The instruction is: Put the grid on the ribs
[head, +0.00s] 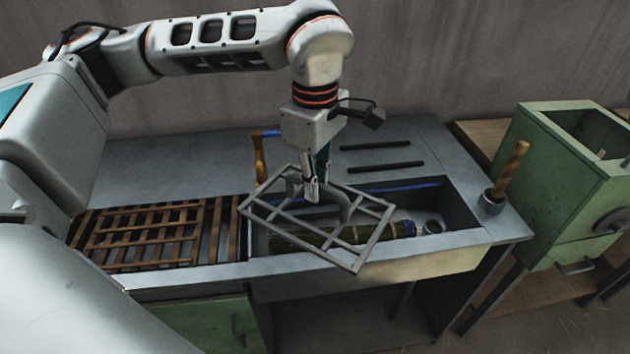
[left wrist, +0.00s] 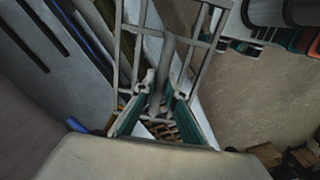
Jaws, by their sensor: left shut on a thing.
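A grey metal grid (head: 358,252) with a raised handle hangs tilted above the sink basin in the head view. My left gripper (head: 312,190) is shut on the grid's handle. The left wrist view shows the handle bar (left wrist: 163,82) between the two fingers (left wrist: 162,95), with the grid's bars (left wrist: 125,50) beyond. The ribs, a set of brown wooden slats (head: 218,228), lie in the left part of the bench, left of the grid. Another brown lattice (head: 145,236) lies over part of them. My right gripper is not seen.
Two dark slots (head: 375,145) mark the bench top. A wooden handle (head: 510,170) stands in a grey cup at the right corner. A green cabinet (head: 555,185) stands right.

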